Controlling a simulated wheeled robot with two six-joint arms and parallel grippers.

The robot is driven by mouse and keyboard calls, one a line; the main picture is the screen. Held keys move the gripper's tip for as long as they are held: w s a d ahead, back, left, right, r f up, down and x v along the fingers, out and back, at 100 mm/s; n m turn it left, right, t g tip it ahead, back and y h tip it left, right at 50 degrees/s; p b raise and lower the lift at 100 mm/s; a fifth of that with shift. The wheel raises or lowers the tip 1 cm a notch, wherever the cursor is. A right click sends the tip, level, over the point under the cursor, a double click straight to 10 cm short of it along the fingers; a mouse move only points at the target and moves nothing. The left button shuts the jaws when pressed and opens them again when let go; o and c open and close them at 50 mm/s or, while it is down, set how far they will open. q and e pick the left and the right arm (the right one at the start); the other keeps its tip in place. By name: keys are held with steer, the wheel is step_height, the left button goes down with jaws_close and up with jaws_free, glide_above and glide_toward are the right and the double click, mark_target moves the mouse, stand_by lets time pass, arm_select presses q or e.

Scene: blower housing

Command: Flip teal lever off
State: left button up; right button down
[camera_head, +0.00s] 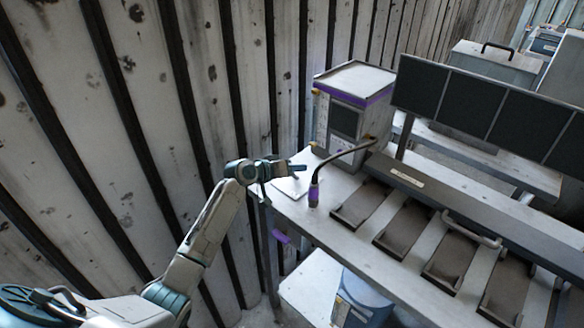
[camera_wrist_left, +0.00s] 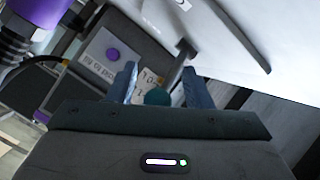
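The teal lever shows in the left wrist view as a grey bar with a round teal knob (camera_wrist_left: 157,97) at its near end. The bar runs up and right from the knob to a mount near the pale surface. My left gripper (camera_wrist_left: 158,84) is open, with one blue finger on each side of the knob. I cannot tell whether either finger touches it. In the head view my left gripper (camera_head: 283,178) is at the left end of the workbench, and I cannot make out the lever there. My right gripper is not in view.
A purple-collared hose end (camera_head: 314,192) stands on the workbench (camera_head: 345,250) right of the gripper. A box with purple trim (camera_head: 343,118) is behind. A slatted wall (camera_head: 150,130) closes the left.

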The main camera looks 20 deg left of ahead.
arm_select(q)
steer(key=shift+r, duration=0.2)
steer(key=shift+s+a+r, duration=0.1)
steer(key=shift+s+a, duration=0.2)
steer(key=b+v, duration=0.2)
steer(key=v, duration=0.7)
steer(key=shift+s+r, duration=0.2)
steer(key=shift+s, duration=0.2)
